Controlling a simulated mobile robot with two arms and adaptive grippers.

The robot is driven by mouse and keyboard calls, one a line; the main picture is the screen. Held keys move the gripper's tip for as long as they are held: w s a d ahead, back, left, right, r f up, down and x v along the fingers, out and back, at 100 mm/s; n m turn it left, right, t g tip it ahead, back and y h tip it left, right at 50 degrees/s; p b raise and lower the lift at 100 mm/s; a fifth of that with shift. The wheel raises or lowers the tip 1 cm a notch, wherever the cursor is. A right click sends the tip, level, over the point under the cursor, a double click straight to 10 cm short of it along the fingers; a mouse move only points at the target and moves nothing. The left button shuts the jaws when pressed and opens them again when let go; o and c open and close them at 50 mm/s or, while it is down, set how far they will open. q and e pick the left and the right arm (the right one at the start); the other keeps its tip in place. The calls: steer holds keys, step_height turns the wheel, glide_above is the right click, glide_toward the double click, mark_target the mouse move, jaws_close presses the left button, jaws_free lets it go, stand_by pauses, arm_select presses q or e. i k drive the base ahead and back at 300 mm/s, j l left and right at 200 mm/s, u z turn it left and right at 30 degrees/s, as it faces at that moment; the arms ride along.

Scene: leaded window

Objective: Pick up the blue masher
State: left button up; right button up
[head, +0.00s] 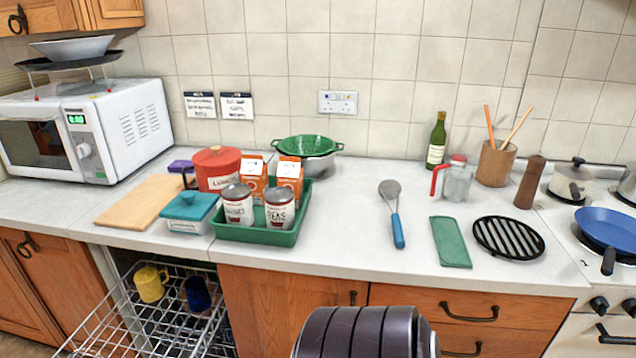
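The blue masher (397,229) lies on the white countertop, right of the middle in the head view. Its blue handle points toward the counter's front edge, and its round grey head (390,189) points toward the wall. Nothing covers it and nothing touches it. Neither of my grippers shows in the head view.
A green tray (256,236) with cans and cartons stands to the masher's left. To its right are a green mat (450,242), a black round rack (508,238) and a glass jug (456,180). Bare counter surrounds the masher. An open dishwasher rack (150,317) juts out at lower left.

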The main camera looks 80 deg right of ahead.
mark_target(390, 189)
steer(key=z, duration=2.85)
steer(key=k+l+z, duration=0.15)
steer(key=z, duration=0.35)
steer(key=k+l+z, duration=0.25)
steer(key=z, duration=0.25)
